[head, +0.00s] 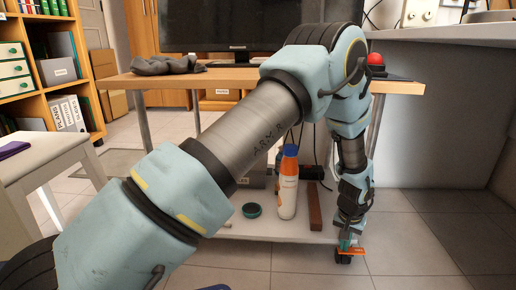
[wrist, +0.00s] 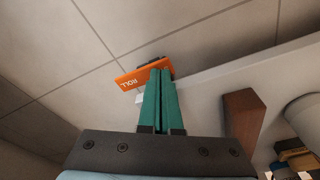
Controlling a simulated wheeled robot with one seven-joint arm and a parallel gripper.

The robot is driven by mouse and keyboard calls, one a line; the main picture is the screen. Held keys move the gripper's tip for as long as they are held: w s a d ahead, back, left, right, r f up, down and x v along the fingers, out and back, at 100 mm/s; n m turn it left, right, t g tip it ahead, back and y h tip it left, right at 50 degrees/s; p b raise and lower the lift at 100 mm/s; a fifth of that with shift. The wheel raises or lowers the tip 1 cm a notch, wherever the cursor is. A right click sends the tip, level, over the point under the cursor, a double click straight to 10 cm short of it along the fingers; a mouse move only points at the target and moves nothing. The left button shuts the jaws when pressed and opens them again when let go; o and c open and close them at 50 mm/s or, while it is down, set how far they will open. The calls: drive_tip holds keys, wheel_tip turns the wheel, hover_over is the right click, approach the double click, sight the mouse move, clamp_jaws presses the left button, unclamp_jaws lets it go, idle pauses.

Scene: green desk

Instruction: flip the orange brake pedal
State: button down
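The orange brake pedal (head: 354,251) is low at the front right corner of the desk's lower shelf, by a dark caster wheel (head: 343,259).
The lower shelf (head: 300,232) holds a white bottle with a blue cap (head: 288,182), a teal round tin (head: 252,210) and a brown block (head: 314,206). The block also shows in the wrist view (wrist: 242,118). Tiled floor (head: 420,250) is clear to the right.

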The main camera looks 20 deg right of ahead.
wheel_tip(320, 180, up, 7)
drive_tip(key=p, duration=0.6)
idle(0.4)
drive_tip(key=shift+f, duration=0.1)
